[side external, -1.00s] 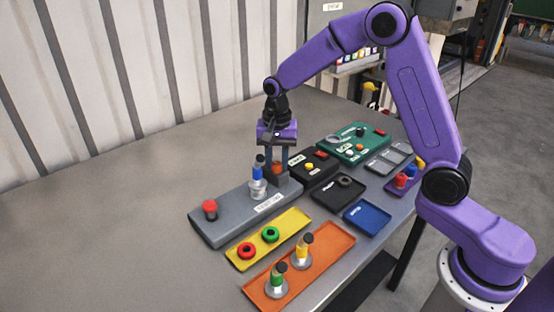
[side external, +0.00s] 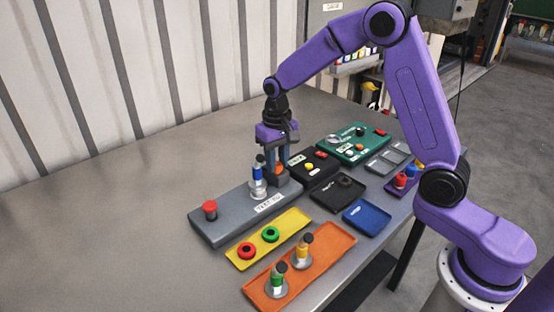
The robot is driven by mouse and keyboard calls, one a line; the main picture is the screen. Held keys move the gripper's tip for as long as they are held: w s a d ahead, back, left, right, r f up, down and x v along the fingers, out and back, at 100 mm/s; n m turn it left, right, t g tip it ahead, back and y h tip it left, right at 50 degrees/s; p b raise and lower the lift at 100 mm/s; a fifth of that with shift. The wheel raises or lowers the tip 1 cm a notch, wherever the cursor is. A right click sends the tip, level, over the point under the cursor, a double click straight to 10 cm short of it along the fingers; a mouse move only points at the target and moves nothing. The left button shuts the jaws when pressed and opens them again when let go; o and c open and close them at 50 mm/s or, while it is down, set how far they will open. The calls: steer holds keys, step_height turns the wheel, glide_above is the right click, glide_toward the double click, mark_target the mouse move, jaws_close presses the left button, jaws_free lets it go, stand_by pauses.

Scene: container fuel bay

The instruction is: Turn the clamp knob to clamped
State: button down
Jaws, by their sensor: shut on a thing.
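The clamp knob is an orange knob (side external: 279,169) on a grey block (side external: 281,182) at the right end of the long grey fixture (side external: 230,223). My gripper (side external: 278,165) points down over that block and is shut on the orange knob, whose upper part is partly hidden by the fingers. I cannot read the knob's angle or any clamped mark. A blue-banded injector with a black top (side external: 257,175) stands upright in the fixture, just left of my gripper and close to it. A red button (side external: 210,209) sits on the fixture's left end.
A yellow tray (side external: 287,221) with red and green rings and an orange tray (side external: 333,241) with two upright injectors lie in front. A black control box (side external: 318,176), dark tray (side external: 325,200), blue tray (side external: 367,219) and green panel (side external: 352,153) are to the right. The table's left is clear.

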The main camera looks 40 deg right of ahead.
mark_target(277, 164)
steer(key=n, duration=0.5)
steer(key=shift+n, duration=0.3)
steer(key=n, duration=0.5)
steer(key=shift+f, duration=0.1)
stand_by(0.3)
steer(key=c, duration=0.8)
jaws_free()
step_height(277, 164, up, 18)
steer(key=shift+f, duration=0.25)
steer(key=shift+s+a, duration=0.1)
